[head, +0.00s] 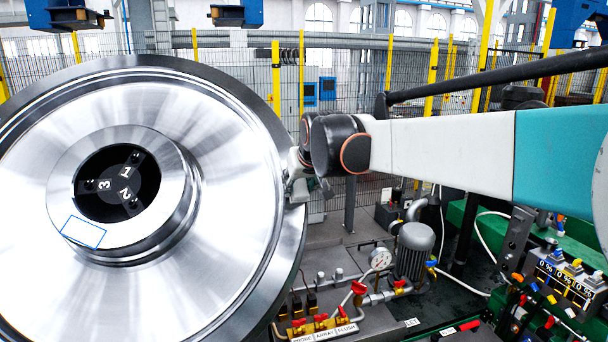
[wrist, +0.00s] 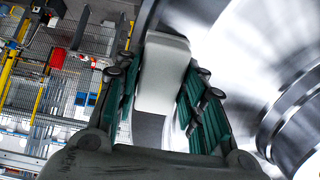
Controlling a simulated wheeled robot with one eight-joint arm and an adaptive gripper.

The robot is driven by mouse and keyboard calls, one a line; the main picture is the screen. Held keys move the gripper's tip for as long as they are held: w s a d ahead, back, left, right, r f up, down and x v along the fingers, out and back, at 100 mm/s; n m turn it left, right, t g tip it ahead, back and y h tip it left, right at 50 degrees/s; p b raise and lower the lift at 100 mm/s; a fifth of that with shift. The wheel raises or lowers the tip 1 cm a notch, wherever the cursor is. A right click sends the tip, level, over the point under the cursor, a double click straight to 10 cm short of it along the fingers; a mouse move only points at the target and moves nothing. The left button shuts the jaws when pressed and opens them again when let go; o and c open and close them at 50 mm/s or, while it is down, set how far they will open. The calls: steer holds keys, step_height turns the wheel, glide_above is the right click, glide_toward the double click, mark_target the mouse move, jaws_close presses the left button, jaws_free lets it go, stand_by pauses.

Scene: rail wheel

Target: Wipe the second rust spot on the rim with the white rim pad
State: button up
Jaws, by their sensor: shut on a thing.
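The large shiny rail wheel (head: 200,270) fills the left of the head view, with a hub marked 1, 2, 3. My gripper (head: 297,185) is at the wheel's right rim, partly hidden behind my wrist. In the wrist view my gripper's green-lined fingers (wrist: 160,85) are shut on the white rim pad (wrist: 163,70), one finger on each side. The pad's far end is close to the wheel's rim (wrist: 148,128); I cannot tell whether they touch. No rust spot can be made out in either view.
A blue-outlined rectangle (head: 83,232) marks the hub's lower left. Below my arm are a pressure gauge (head: 380,258), a grey motor (head: 415,250) and red-handled valves (head: 322,322). A mesh fence with yellow posts (head: 433,78) stands behind.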

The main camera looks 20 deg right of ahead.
steer(key=shift+s, duration=0.2)
steer(key=shift+s+r+p, duration=0.35)
steer(key=shift+r+p, duration=0.2)
steer(key=shift+p+v, duration=1)
steer(key=shift+v, duration=1.2)
steer(key=p+v, duration=0.1)
steer(key=v, duration=0.2)
steer(key=shift+s+p, duration=0.1)
steer(key=shift+p, duration=0.25)
steer(key=shift+f, duration=0.1)
steer(key=shift+b+x, duration=1.8)
steer(key=shift+x, duration=1.6)
steer(key=shift+b+x, duration=0.5)
steer(key=shift+x, duration=0.5)
